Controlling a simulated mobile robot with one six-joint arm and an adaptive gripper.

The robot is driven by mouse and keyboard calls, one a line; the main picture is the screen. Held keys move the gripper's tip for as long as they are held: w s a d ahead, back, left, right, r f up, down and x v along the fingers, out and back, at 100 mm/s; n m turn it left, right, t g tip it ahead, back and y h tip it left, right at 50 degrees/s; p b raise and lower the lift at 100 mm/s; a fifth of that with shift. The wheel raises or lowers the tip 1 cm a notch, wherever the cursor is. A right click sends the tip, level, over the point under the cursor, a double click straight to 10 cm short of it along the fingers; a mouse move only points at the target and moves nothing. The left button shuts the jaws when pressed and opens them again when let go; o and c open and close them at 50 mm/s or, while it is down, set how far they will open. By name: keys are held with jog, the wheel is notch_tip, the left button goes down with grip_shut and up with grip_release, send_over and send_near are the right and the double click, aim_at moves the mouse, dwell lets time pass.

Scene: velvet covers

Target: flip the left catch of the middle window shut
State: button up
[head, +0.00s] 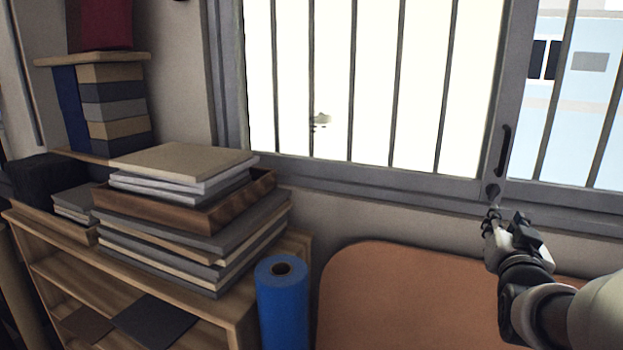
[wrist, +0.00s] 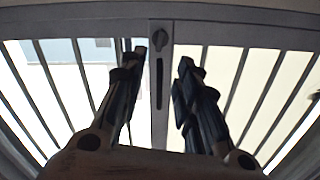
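The window (head: 350,90) has grey frames and vertical bars. A small dark rounded catch (head: 493,190) sits low on the upright frame where two panes meet. It also shows near the top middle of the wrist view (wrist: 160,38). My gripper (head: 491,213) is just below the catch in the head view. In the wrist view, my gripper (wrist: 163,58) has its two fingers spread apart, with nothing between them but the frame behind. The catch appears just beyond the fingertips, between their lines; I cannot tell whether anything touches.
An orange rounded chair back or panel (head: 420,300) stands below the window. A blue roll (head: 282,305) and a shelf with stacked boards (head: 190,215) are at left.

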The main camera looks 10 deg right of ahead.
aim_at(494, 195)
jog(key=p+x, duration=0.2)
jog(key=x, duration=1.1)
jog(key=shift+w, duration=0.25)
jog(key=shift+c, duration=0.2)
grip_shut()
